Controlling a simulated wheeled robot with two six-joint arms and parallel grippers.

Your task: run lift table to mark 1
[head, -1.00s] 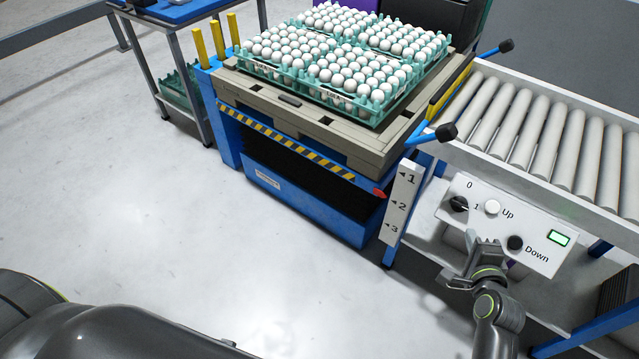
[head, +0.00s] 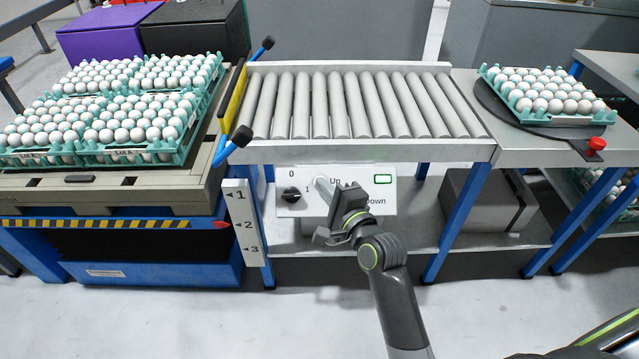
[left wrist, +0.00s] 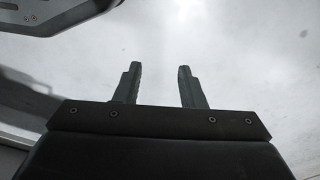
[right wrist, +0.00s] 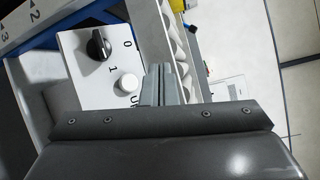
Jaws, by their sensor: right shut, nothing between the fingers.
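The blue lift table (head: 150,272) stands at left in the head view with its top raised. Its red pointer (head: 221,225) is level with mark 2 on the white scale (head: 240,210); mark 1 is above it. The control panel (head: 300,210) hangs under the roller conveyor. My right gripper (head: 342,197) is shut and empty in front of the panel, hiding the Down button. In the right wrist view its fingertips (right wrist: 165,70) are beside the white Up button (right wrist: 127,84); I cannot tell contact. My left gripper (left wrist: 158,85) is open and empty above the floor.
Green trays of eggs (head: 110,115) sit on the lift table's pallet (head: 110,180). The roller conveyor (head: 350,105) runs right to a turntable (head: 500,112) with another egg tray (head: 545,95). Floor in front is clear.

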